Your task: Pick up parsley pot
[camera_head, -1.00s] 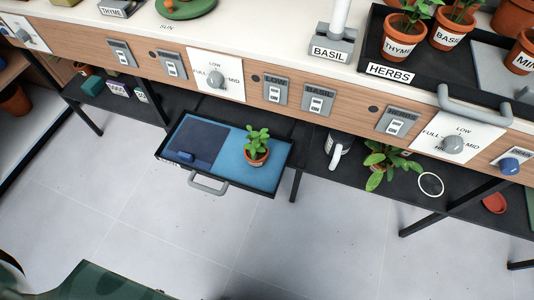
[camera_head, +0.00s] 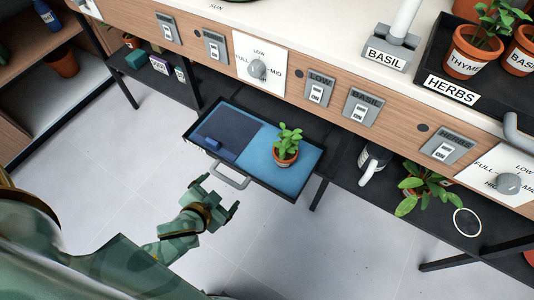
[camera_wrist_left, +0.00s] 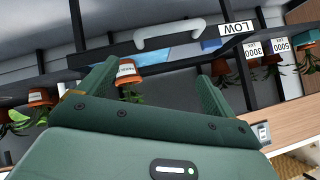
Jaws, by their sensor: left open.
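A small terracotta pot (camera_head: 285,156) with a leafy green plant stands upright in the pulled-out drawer (camera_head: 308,184), on its light blue right half. In the left wrist view, which is upside down, a labelled terracotta pot (camera_wrist_left: 127,70) shows beside the left finger; its label is too small to read. No label is readable on the pot in the head view. My left gripper (camera_head: 219,194) is open and empty, in front of the drawer, to the lower left of the pot and apart from it. My right gripper is not in view.
The drawer's grey handle (camera_head: 229,177) lies between my left gripper and the drawer. The worktop (camera_head: 330,30) overhangs behind. A white mug (camera_head: 374,162) and a leafy plant (camera_head: 428,187) stand on the lower shelf at right.

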